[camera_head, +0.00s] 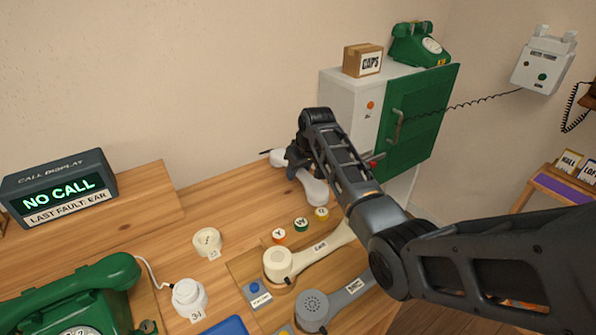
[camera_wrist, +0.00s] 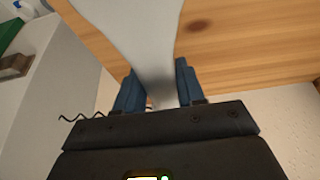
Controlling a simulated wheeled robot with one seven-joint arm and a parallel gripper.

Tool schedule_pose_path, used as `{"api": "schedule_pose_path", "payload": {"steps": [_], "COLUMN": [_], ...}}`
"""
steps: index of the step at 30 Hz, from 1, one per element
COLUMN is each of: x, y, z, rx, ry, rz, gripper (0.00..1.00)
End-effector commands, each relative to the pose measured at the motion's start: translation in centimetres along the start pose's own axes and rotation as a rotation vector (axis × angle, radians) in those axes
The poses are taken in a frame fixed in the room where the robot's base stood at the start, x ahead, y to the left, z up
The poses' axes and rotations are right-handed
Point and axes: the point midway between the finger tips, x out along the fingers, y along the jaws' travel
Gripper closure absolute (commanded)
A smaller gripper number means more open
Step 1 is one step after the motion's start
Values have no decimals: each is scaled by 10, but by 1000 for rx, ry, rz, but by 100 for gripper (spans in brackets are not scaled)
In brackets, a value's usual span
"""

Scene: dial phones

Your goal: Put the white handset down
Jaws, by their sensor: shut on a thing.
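The white handset (camera_head: 315,190) is at the back right of the wooden table, in front of the white cabinet. My gripper (camera_head: 297,158) is over its middle and hides part of it. In the wrist view the pale handset (camera_wrist: 138,38) runs between the two blue fingers of my gripper (camera_wrist: 158,88), which are shut on its narrow part. I cannot tell whether the handset touches the table.
A cream handset (camera_head: 310,257) and a grey handset (camera_head: 345,300) lie in front. Several coloured caps (camera_head: 301,224) sit nearby. A white wall phone (camera_head: 543,62) hangs at right. A green phone (camera_head: 95,295) and a display box (camera_head: 60,190) stand at left. Bare tabletop (camera_head: 225,205) lies left of the handset.

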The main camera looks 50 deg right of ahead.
Motion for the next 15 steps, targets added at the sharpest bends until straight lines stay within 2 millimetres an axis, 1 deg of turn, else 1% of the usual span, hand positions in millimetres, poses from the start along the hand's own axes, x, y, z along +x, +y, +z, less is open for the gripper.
{"api": "schedule_pose_path", "payload": {"steps": [3, 13, 14, 15], "x": [6, 8, 9, 8], "y": [0, 0, 0, 0], "z": [2, 3, 4, 3], "rx": [0, 0, 0, 0], "ry": [2, 2, 1, 1], "rz": [0, 1, 0, 0], "gripper": [100, 100, 61, 57]}}
